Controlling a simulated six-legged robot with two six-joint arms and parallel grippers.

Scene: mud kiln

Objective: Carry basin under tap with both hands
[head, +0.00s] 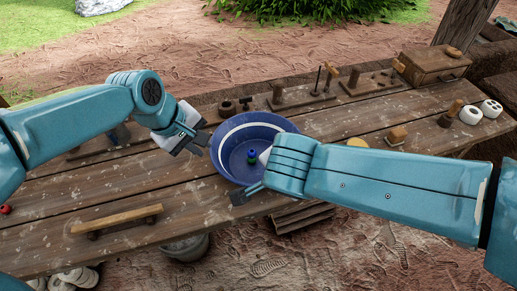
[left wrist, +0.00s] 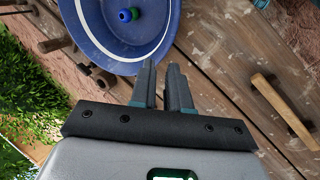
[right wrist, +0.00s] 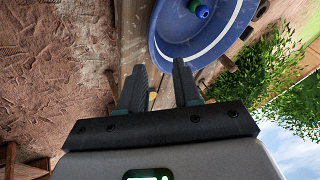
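The blue basin (head: 228,163) with a pale band inside sits on the wooden table; a small green-and-blue object (head: 251,155) is inside it. My left gripper (head: 201,147) is at the basin's left rim. In the left wrist view its fingers (left wrist: 162,66) are apart with a narrow gap, tips close to the basin rim (left wrist: 95,50). My right gripper (head: 246,193) is at the near rim, partly hidden by its arm. In the right wrist view its fingers (right wrist: 160,66) are apart, with the basin edge (right wrist: 160,50) near the gap. Contact is unclear. I cannot make out a tap.
The plank table (head: 110,175) carries a wooden bar with feet (head: 117,219) at front left. Wooden tools (head: 300,95), a wooden box (head: 434,64) and white pots (head: 471,114) stand along the back and right. A grey bucket (head: 186,247) is below the front edge.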

